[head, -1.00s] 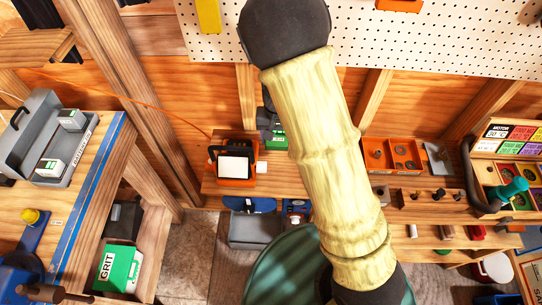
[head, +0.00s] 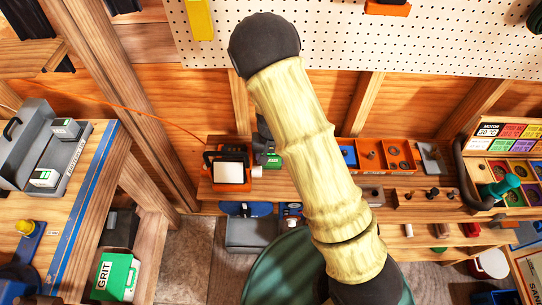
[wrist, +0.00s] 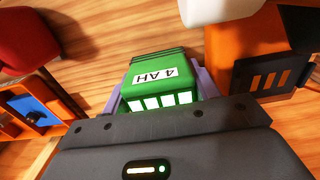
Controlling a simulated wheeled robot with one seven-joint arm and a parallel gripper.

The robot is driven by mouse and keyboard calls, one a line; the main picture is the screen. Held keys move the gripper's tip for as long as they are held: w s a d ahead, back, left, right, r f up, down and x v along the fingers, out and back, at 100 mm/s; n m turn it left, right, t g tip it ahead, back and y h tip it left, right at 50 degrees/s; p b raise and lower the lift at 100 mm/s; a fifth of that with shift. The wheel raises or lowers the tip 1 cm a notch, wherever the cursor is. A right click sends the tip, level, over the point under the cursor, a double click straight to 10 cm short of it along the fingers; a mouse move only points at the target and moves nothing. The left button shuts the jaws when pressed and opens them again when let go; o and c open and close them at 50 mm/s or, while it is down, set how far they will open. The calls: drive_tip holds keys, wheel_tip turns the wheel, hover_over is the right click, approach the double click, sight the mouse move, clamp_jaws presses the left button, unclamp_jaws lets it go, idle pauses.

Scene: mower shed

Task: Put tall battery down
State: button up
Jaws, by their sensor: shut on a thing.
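A green battery (wrist: 158,88) labelled "4 AH" is between the pale purple fingers of my gripper (wrist: 158,95) in the wrist view. The fingers are shut on its two sides. In the head view the battery's green part (head: 273,160) shows just right of the orange charger-like box, with my dark gripper (head: 264,140) above and behind it, partly hidden by my arm. The battery is over the wooden bench (head: 290,187). I cannot tell whether it touches the wood.
The orange box (head: 231,173) is close beside the battery; its orange side (wrist: 250,45) shows in the wrist view. An orange tray (head: 385,155) is right of my arm. Bare wood lies between.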

drive_tip(key=shift+f, duration=0.15)
drive_tip(key=o, duration=1.2)
wheel_tip(320, 180, up, 12)
drive_tip(key=shift+r, duration=0.2)
